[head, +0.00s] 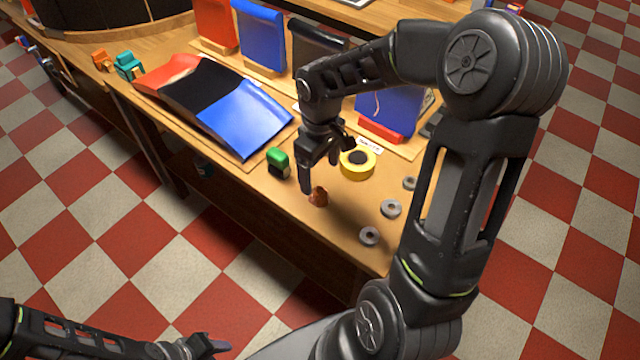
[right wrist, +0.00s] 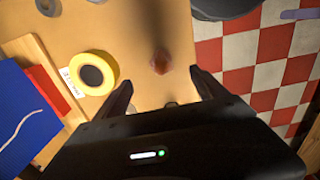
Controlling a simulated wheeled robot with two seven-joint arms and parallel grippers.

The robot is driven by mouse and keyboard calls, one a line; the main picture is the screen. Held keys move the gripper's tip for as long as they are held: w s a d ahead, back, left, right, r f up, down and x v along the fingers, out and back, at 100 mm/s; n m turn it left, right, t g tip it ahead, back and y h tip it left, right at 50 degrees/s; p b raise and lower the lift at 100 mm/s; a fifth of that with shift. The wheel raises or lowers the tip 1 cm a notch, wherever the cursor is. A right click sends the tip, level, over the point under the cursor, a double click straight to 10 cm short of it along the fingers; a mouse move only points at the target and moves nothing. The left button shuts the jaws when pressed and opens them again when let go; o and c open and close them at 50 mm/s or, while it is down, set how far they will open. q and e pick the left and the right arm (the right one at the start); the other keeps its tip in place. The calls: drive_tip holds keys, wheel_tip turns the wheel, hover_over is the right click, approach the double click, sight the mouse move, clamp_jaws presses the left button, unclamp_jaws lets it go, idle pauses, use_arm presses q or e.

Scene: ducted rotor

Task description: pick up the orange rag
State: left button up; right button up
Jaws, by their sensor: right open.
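The orange rag (head: 318,196) is a small crumpled brownish-orange lump on the wooden table near its front edge. In the right wrist view the rag (right wrist: 160,62) lies ahead of the fingertips, between their lines. My right gripper (head: 318,172) is open and empty, pointing down just above and beside the rag; its open fingers also show in the right wrist view (right wrist: 160,88). I cannot tell whether a finger touches the rag. My left gripper (head: 205,345) is low at the bottom left, over the floor, far from the table; its jaw state is unclear.
A yellow tape roll (head: 358,164) lies right behind the rag. A green-topped block (head: 278,162) stands to its left. Several grey rings (head: 390,208) lie to the right. A red, black and blue curved panel (head: 215,100) lies farther left, with upright panels (head: 260,35) behind.

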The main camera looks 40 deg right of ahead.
sight(320, 189)
drive_tip(key=shift+s+a, duration=0.1)
drive_tip(key=shift+s, duration=0.05)
drive_tip(key=shift+f, duration=1.25)
drive_tip(key=shift+f+p, duration=0.45)
drive_tip(key=shift+f, duration=2.2)
drive_tip(key=c, duration=1.5)
drive_tip(key=shift+r, duration=0.15)
